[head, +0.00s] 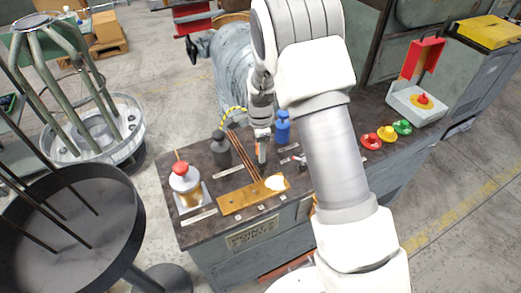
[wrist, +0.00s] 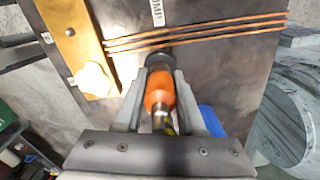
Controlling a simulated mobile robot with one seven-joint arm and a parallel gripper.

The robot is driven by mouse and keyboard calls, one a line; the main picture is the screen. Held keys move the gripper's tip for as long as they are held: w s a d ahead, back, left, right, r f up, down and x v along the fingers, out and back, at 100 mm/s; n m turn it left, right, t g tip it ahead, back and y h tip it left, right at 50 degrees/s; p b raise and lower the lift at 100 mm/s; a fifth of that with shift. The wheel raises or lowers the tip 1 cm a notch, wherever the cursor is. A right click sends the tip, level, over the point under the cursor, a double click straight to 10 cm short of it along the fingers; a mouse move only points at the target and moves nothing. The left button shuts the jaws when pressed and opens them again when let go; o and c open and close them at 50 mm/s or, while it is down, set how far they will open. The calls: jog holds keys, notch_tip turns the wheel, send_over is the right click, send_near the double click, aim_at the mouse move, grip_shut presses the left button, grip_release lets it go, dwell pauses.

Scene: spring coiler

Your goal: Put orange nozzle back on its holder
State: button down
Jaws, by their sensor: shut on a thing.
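My gripper (head: 262,137) hangs above the workbench, a little behind a brass plate (head: 238,198) with small holes. In the wrist view, my gripper's two fingers (wrist: 160,84) are closed on the sides of an orange nozzle (wrist: 160,93), with a metallic, yellowish part towards the palm. A dark round piece (wrist: 159,61) shows at the nozzle's far end; I cannot tell whether it belongs to the nozzle. The brass plate (wrist: 72,45) lies to the upper left in the wrist view, apart from the nozzle. A white rounded piece (head: 275,182) sits at its right end.
A dark bottle (head: 220,150) and blue bottle (head: 283,127) stand nearby. A red-topped button post (head: 183,178) stands left; red, yellow and green buttons (head: 386,134) sit right. My arm hides the bench middle.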

jog(key=shift+f, duration=0.45)
jog(key=shift+c, duration=2.2)
grip_release()
jog(key=shift+r, duration=0.1)
notch_tip(320, 180, up, 30)
jog(key=p, duration=1.2)
jog(key=shift+r, duration=0.1)
